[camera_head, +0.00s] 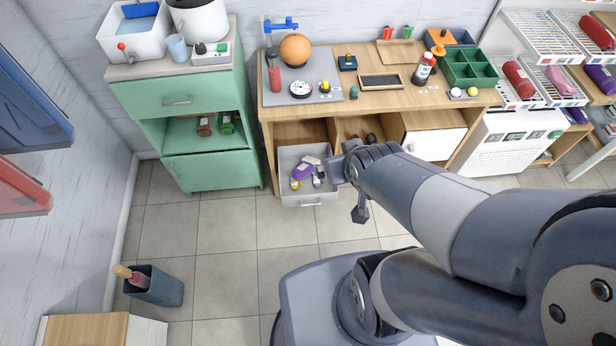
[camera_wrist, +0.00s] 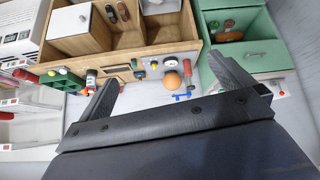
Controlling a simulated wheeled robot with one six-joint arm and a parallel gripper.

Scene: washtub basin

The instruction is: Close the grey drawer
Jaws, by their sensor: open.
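The grey drawer (camera_head: 309,199) is pulled out from the left bay of the wooden desk, low over the floor. It holds a purple item (camera_head: 303,170) and several small things. My gripper (camera_head: 337,170) is at the drawer's right side in the head view; whether it touches the drawer cannot be told, and my wrist hides part of it. In the wrist view my gripper (camera_wrist: 168,85) has its two dark fingers spread wide with nothing between them. A pale box shape (camera_wrist: 162,6) at the top of the wrist view may be the grey drawer.
The wooden desk (camera_head: 375,98) carries an orange ball (camera_head: 295,49), a bottle and a green tray (camera_head: 468,69). A green cabinet (camera_head: 210,169) stands left of the drawer. A white-fronted compartment (camera_head: 434,143) is at right.

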